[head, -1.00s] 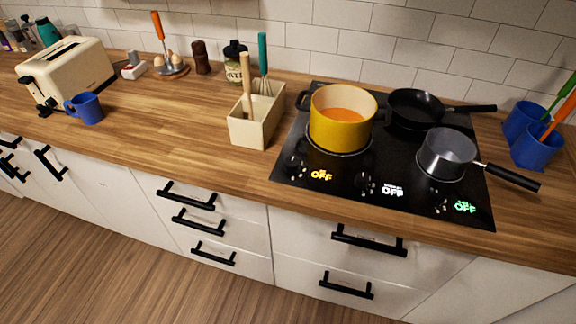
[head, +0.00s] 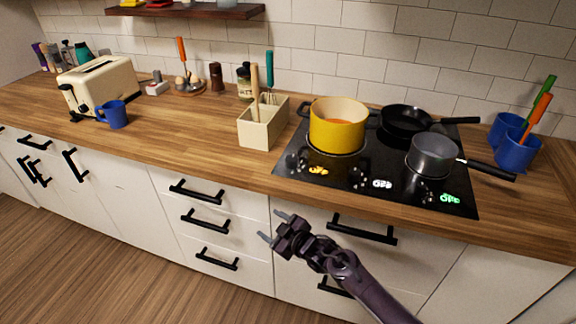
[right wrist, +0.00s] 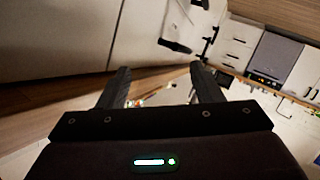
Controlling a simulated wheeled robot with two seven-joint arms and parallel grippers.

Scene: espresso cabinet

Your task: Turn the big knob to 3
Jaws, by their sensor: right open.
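The black cooktop (head: 385,160) is set in the counter. Its front edge shows a yellow OFF (head: 318,171), a white OFF (head: 382,184) and a green OFF (head: 450,198). Small dark controls sit beside these readouts; I cannot tell which is the big knob. My right gripper (head: 274,226) is open and empty, low in front of the drawers, below and left of the cooktop and touching nothing I can see. Its two spread fingers also show in the right wrist view (right wrist: 160,72). My left gripper is not in view.
A yellow pot (head: 337,136), a black frying pan (head: 404,122) and a grey saucepan (head: 431,156) stand on the cooktop. A utensil box (head: 262,128) stands left of it, blue cups (head: 517,150) right. Drawer handles (head: 362,229) stick out below the counter.

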